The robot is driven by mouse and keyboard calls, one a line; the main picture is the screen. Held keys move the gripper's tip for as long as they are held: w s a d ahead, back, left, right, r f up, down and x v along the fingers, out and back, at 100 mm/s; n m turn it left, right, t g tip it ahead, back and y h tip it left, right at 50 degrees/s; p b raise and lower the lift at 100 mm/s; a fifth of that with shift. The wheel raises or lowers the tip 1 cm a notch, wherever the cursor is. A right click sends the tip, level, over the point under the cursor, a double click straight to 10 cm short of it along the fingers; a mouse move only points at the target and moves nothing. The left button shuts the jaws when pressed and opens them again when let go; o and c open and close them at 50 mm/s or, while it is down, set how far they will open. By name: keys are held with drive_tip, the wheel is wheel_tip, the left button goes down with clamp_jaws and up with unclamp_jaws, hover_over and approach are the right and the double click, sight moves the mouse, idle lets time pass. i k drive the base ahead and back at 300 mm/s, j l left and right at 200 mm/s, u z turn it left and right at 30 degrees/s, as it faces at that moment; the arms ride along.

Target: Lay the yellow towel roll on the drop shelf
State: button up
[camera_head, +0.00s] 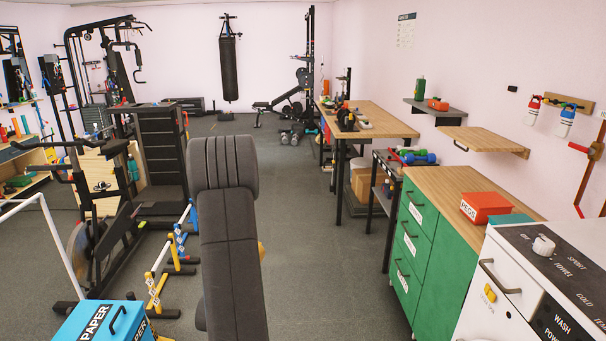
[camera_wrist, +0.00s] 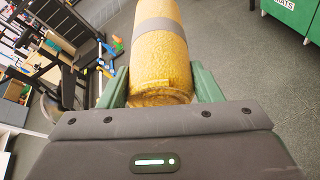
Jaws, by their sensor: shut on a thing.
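The yellow towel roll (camera_wrist: 160,60) with a grey band around it is held between the green fingers of my gripper (camera_wrist: 160,88) in the wrist view. The gripper is shut on it, and the roll points away from the palm over the grey floor. In the head view my arm hides the gripper and nearly all of the roll; only a small yellow bit (camera_head: 262,250) shows beside the arm. A bare wooden wall shelf (camera_head: 483,139), which looks like the drop shelf, is on the right wall, well apart from the gripper.
A grey wall shelf (camera_head: 432,109) holds a green can and a red item. Below the wooden shelf stands a green drawer cabinet (camera_head: 430,235) with a red PEGS box (camera_head: 485,207) on top. A white appliance (camera_head: 500,285) is at front right. The middle floor is clear.

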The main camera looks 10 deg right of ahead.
sight(467, 131)
drive_tip(key=i+z, duration=0.5)
drive_tip(key=i, duration=0.85)
drive_tip(key=i+z, duration=0.35)
drive_tip(key=i+j+z, duration=0.3)
drive_tip(key=i, duration=0.25)
drive_tip(key=i+j+z, duration=0.15)
drive_tip(key=i+z, duration=0.2)
drive_tip(key=i, duration=0.1)
